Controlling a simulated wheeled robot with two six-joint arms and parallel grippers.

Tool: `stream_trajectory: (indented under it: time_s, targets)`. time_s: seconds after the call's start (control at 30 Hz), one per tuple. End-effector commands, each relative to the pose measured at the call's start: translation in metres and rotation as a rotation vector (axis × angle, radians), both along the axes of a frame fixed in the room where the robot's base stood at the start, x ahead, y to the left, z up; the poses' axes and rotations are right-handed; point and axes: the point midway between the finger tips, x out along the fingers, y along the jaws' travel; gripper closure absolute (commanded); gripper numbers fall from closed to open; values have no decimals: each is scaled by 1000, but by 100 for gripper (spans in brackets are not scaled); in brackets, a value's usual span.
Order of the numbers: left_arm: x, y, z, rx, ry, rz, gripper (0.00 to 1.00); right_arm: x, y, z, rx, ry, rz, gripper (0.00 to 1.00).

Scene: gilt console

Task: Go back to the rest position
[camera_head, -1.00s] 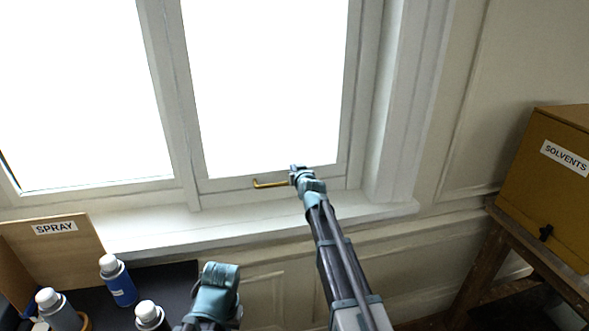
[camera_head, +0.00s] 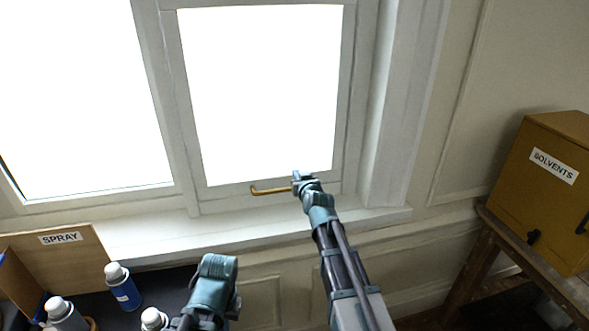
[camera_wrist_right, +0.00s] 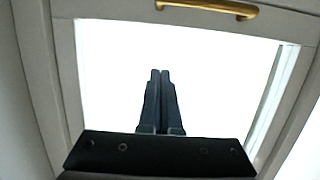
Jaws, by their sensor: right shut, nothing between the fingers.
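My right gripper (camera_head: 297,177) is in front of the bottom rail of the right-hand window sash. In the head view it overlaps the right end of the brass handle (camera_head: 270,190). The right wrist view shows its dark fingers (camera_wrist_right: 160,100) together and empty against the bright pane, apart from the brass handle (camera_wrist_right: 207,7) at the top edge. A teal joint of my left arm (camera_head: 213,285) shows at the lower middle of the head view; its fingers are not visible.
A wooden box labelled SPRAY (camera_head: 75,255) and bottles, one blue (camera_head: 122,288), stand at lower left. The window sill (camera_head: 150,238) is clear. A yellow SOLVENTS cabinet (camera_head: 545,195) stands on a wooden table (camera_head: 500,240) at right.

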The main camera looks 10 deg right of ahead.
Motion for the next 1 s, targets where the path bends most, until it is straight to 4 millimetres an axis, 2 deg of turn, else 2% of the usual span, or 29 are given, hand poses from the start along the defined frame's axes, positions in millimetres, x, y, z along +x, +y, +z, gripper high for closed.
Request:
stream_trajectory:
  time_s: [0.17,0.27,0.37,0.47,0.5,0.57,0.63,0.7,0.8,0.9,1.0]
  targets:
    - [0,0,0,0,0,0,100,-5,4,-2,0,12,8,100]
    - [0,0,-1,0,0,0,100,-16,26,-18,-1,80,50,100]
    - [0,0,-4,0,0,0,100,-45,67,-50,-6,225,125,100]
    - [0,0,-6,0,0,0,100,-90,109,-89,-27,422,204,100]
    - [0,0,-7,0,0,0,100,-111,123,-104,-40,505,230,100]
    - [0,0,-9,0,0,0,100,-146,141,-125,-64,631,260,100]
    - [0,0,-11,0,0,0,100,-189,157,-146,-98,780,283,100]
    - [0,0,-12,0,0,1,100,-232,165,-162,-138,921,291,100]
    - [0,0,-14,0,0,1,100,-287,168,-177,-198,1095,281,100]
    - [0,0,-15,0,0,1,100,-328,166,-182,-249,1224,258,100]
    - [0,0,-16,0,0,1,100,-354,163,-183,-284,1308,235,100]
